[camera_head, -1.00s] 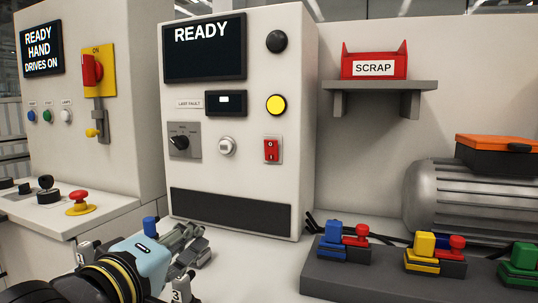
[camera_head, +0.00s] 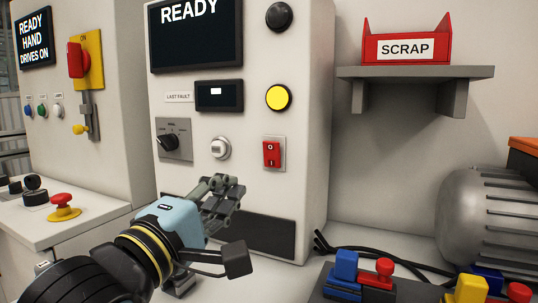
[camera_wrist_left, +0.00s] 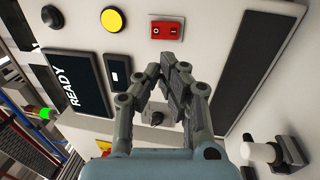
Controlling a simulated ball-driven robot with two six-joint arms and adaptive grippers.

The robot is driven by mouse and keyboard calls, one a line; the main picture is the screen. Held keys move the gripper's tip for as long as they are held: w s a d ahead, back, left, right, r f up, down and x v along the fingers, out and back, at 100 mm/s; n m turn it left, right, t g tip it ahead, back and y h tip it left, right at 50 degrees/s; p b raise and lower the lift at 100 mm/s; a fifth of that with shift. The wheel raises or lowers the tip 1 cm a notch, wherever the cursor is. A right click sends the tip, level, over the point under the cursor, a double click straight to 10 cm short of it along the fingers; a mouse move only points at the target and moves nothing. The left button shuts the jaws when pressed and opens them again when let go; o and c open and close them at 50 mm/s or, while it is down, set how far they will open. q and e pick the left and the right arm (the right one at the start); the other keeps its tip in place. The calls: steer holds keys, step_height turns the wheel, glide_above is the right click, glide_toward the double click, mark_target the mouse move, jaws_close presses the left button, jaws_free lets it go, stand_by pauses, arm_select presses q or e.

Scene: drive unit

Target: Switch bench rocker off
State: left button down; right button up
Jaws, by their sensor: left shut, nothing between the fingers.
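The red bench rocker (camera_head: 271,154) sits on a pale plate on the front of the white bench cabinet (camera_head: 310,100); it carries a white O above an I. Which half is pressed in is too small to tell. My left gripper (camera_head: 226,188) is shut and empty in front of the cabinet, lower and to the left of the rocker, apart from it in the picture. In the left wrist view the rocker (camera_wrist_left: 166,29) shows just beyond the closed fingertips (camera_wrist_left: 174,62), unobstructed. My right gripper is not in view.
The cabinet also bears a READY screen (camera_head: 195,35), a yellow button (camera_head: 278,97), a white button (camera_head: 220,148) and a black rotary knob (camera_head: 168,142). A red emergency button (camera_head: 63,201) is at left. A shelf (camera_head: 415,72) holds a red SCRAP bin (camera_head: 406,48).

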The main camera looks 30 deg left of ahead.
arm_select(q)
steer(key=p, duration=0.2)
glide_toward(272, 150)
steer(key=w+p, duration=0.1)
steer(key=w, duration=0.1)
steer(key=w+p, duration=0.1)
steer(key=w, duration=0.1)
steer(key=w+r+p, duration=0.1)
steer(key=w, duration=0.1)
steer(key=shift+w+a, duration=0.2)
steer(key=shift+w, duration=0.45)
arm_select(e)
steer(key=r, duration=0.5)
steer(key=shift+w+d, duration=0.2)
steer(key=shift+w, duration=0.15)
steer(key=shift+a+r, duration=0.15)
arm_select(q)
steer(key=r+g+p, duration=0.1)
steer(key=p, duration=0.3)
steer(key=shift+w+r, duration=0.25)
steer(key=shift+f, duration=0.5)
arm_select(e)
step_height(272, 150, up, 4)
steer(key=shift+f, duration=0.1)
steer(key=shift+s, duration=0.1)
